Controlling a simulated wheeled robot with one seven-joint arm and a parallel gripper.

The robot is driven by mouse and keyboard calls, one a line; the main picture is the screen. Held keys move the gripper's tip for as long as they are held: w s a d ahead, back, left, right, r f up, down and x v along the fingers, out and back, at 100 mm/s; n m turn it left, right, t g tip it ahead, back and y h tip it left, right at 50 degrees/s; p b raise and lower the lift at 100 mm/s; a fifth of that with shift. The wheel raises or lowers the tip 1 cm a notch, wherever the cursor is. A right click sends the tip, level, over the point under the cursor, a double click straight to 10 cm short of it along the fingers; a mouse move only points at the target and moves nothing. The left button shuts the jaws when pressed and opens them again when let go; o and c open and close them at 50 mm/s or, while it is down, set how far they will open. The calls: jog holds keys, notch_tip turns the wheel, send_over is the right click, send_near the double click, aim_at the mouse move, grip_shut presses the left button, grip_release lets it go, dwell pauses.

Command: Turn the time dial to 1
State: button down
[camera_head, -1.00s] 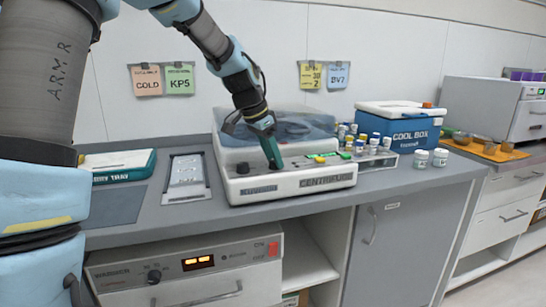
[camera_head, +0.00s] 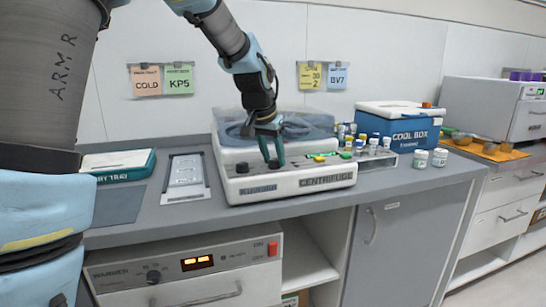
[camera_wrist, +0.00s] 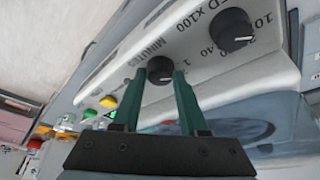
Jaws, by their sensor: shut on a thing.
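The white centrifuge (camera_head: 315,178) stands on the grey counter. Its sloping front panel has two black dials, and both show in the wrist view. The dial beside the word MINUTES, the time dial (camera_wrist: 159,70), sits between the green fingers of my gripper (camera_wrist: 160,76). The speed dial (camera_wrist: 235,28), near "x100" and printed numbers, is free; it also shows in the head view (camera_head: 242,168). In the head view my gripper (camera_head: 272,160) reaches down to the panel, shut on the time dial. The time dial's pointer and most of its scale cannot be read.
A rack of capped vials (camera_head: 375,155) and a blue cool box (camera_head: 395,128) stand right of the centrifuge. A flat grey-white tray (camera_head: 186,178) lies left of it.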

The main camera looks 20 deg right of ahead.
jog(key=shift+n, duration=0.3)
jog(key=shift+c, duration=2.2)
grip_release()
jog(key=b+v, duration=0.1)
jog(key=v, duration=0.9)
jog(key=shift+r, duration=0.4)
jog(key=shift+s, duration=0.1)
